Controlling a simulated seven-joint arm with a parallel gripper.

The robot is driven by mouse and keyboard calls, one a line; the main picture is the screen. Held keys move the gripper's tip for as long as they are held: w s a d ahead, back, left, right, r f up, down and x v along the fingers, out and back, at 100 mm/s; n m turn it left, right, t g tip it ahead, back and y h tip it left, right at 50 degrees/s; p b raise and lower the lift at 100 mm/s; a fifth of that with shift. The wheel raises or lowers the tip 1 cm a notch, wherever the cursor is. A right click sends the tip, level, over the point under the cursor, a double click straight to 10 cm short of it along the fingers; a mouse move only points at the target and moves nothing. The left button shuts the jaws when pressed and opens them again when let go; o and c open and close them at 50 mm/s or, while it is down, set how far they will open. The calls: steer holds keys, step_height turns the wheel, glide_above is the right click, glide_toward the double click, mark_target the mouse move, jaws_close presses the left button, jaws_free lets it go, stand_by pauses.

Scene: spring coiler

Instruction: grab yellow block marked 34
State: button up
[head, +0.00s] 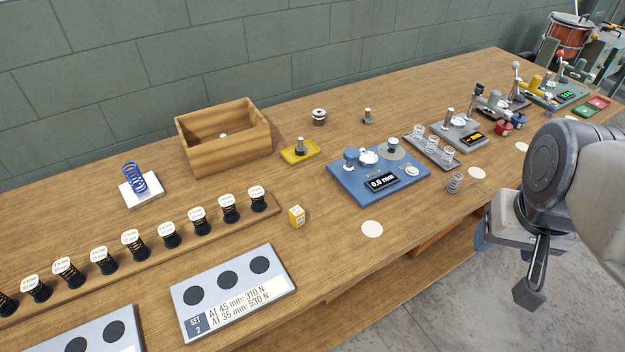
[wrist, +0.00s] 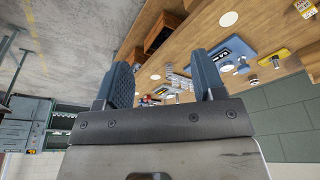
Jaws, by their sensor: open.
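The small yellow block (head: 297,215) sits on the wooden bench, just right of the end of the spring rack. It has pale faces with markings too small to read. In the wrist view a small block-like thing (wrist: 304,8) shows at the top right edge, partly cut off. My gripper (head: 507,268) is at the right of the head view, off the bench's front edge and well away from the block. In the wrist view its two fingers (wrist: 164,80) are apart with nothing between them.
A spring rack (head: 130,253) and a set 2 board (head: 232,290) lie left of the block. A blue gauge base (head: 378,180) stands to its right, and a wooden box (head: 224,140) behind. Bare wood surrounds the block, with a white disc (head: 372,229) nearby.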

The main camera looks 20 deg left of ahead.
steer(key=shift+a, duration=0.1)
steer(key=m+t+y, duration=0.3)
steer(key=m+y, duration=0.9)
steer(key=m, duration=0.5)
glide_above(300, 215)
steer(key=s+d, duration=0.5)
steer(key=d, duration=0.3)
step_height(300, 215, down, 12)
steer(key=a+f+m, duration=0.1)
steer(key=f+m, duration=0.1)
steer(key=w+a+f+m+t, duration=0.1)
steer(key=f+m, duration=0.1)
steer(key=f, duration=0.1)
steer(key=w+a+f+m+t, duration=0.1)
steer(key=a+f+m, duration=0.1)
steer(key=f+m, duration=0.1)
steer(key=shift+h, duration=0.3)
steer(key=shift+w+a+f+m, duration=0.1)
steer(key=shift+f+m, duration=0.4)
steer(key=shift+f, duration=0.1)
steer(key=shift+w+a, duration=0.1)
steer(key=shift+x, duration=1.2)
